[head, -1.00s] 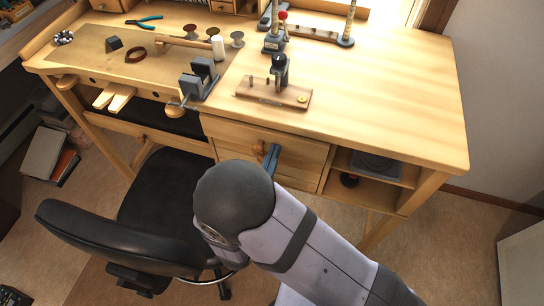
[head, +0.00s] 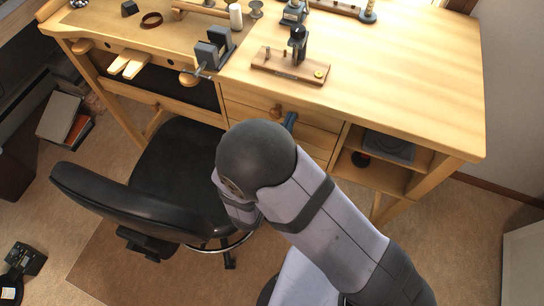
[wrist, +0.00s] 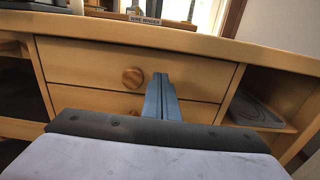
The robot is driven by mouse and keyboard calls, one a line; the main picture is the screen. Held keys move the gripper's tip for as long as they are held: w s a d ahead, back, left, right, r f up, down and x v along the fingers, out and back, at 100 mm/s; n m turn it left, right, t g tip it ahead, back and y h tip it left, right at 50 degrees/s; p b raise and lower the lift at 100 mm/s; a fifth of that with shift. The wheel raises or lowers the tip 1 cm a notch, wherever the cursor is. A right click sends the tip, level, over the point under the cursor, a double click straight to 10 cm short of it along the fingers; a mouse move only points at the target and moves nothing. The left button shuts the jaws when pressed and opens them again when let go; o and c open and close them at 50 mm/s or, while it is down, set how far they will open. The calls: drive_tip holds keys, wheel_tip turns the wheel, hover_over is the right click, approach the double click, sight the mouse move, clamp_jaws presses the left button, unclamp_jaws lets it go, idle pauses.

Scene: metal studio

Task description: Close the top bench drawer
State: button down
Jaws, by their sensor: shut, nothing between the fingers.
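The top bench drawer has a pale wooden front (head: 247,99) just under the right part of the benchtop. It looks flush or nearly flush with the bench. In the wrist view its front (wrist: 85,62) spans the middle, with a round brown knob (wrist: 133,77). The knob (head: 277,110) also shows in the head view. My gripper (wrist: 161,80) has its blue fingers together, pointing at the drawer front just right of the knob. I cannot tell whether the tips touch the wood. In the head view my gripper (head: 290,120) is partly hidden behind my wrist.
A second drawer (wrist: 195,108) lies below, its knob partly hidden by my gripper. Open shelves (head: 377,170) are to the right. A black office chair (head: 125,205) stands at the left. The benchtop (head: 400,80) holds tools and a wooden-based device (head: 290,67).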

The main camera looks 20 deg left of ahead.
drive_tip(key=s+b, duration=0.2)
drive_tip(key=s, duration=1)
drive_tip(key=shift+s, duration=0.4)
drive_tip(key=shift+f, duration=0.1)
drive_tip(key=w+d+m+g+h, duration=0.45)
drive_tip(key=d+m+h, duration=0.3)
drive_tip(key=d, duration=0.35)
drive_tip(key=s+d+f+m+g+p, duration=0.1)
drive_tip(key=s+d+m+g+p, duration=0.1)
drive_tip(key=d+m+g, duration=0.55)
drive_tip(key=s+d+f+m+g+p, duration=0.1)
drive_tip(key=s+d+m+g+p, duration=0.1)
drive_tip(key=d+m+g, duration=0.6)
wheel_tip(320, 180, up, 8)
drive_tip(key=d+m+t+y+p, duration=0.2)
drive_tip(key=m+y+p, duration=0.4)
drive_tip(key=m, duration=0.7)
drive_tip(key=shift+w+r+y, duration=0.25)
drive_tip(key=shift+w+y, duration=0.1)
drive_tip(key=shift+y, duration=0.4)
drive_tip(key=shift+a, duration=0.1)
